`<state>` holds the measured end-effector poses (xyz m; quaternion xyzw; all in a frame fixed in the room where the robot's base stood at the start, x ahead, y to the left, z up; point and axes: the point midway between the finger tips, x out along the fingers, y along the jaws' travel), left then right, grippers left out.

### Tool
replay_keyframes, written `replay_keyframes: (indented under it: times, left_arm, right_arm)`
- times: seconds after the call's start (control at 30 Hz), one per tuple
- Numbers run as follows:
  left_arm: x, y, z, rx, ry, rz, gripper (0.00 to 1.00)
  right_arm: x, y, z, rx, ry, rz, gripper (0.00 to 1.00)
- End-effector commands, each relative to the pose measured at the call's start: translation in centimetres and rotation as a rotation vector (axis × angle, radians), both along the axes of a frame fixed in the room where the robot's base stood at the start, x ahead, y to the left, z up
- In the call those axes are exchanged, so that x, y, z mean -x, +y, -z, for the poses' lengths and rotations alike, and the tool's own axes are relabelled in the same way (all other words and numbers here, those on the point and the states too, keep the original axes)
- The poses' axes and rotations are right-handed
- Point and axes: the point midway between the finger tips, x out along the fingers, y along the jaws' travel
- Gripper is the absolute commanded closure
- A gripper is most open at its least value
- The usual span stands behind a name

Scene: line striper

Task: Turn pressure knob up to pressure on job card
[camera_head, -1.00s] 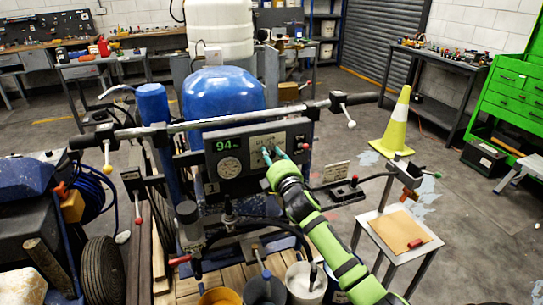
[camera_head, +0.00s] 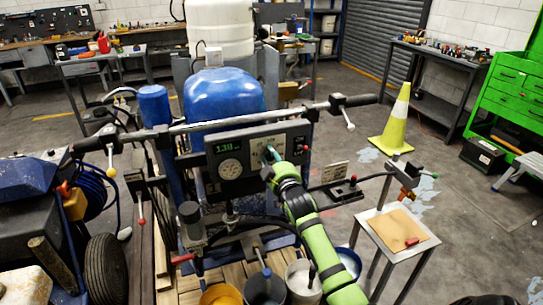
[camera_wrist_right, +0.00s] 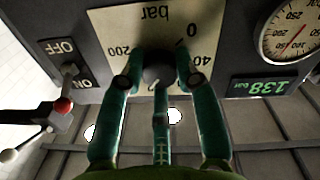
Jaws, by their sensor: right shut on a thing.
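The dark pressure knob (camera_wrist_right: 158,70) sits on a cream dial plate (camera_wrist_right: 115,22) marked "bar" with 0, 40 and 200 visible. My right gripper (camera_wrist_right: 160,78) is shut on the knob, its green fingers around it. In the head view the right gripper (camera_head: 270,154) is at the console's dial plate, and the knob is hidden by it. The green display (camera_wrist_right: 262,87) reads 138 bar; it also shows in the head view (camera_head: 228,148). My left gripper is not in view.
A round gauge (camera_wrist_right: 292,28) is beside the dial plate. An ON/OFF toggle switch (camera_wrist_right: 70,70) and a red-tipped lever (camera_wrist_right: 62,106) are on the other side. A handlebar (camera_head: 215,121) crosses above the console. A small stand (camera_head: 395,230) is at right.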

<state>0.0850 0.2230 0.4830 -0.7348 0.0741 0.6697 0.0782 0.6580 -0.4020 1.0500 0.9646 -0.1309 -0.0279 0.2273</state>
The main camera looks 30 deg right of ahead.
Motion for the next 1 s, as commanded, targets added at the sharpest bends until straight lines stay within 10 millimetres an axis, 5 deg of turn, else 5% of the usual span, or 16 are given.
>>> replay_keyframes:
  times: [0.5,1.0]
  left_arm:
    - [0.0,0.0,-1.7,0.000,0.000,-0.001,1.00]
    - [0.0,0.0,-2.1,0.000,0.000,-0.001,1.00]
  right_arm:
    - [0.0,0.0,-0.2,-0.399,-0.099,0.001,1.00]
    - [0.0,0.0,0.0,-0.526,-0.127,0.000,1.00]
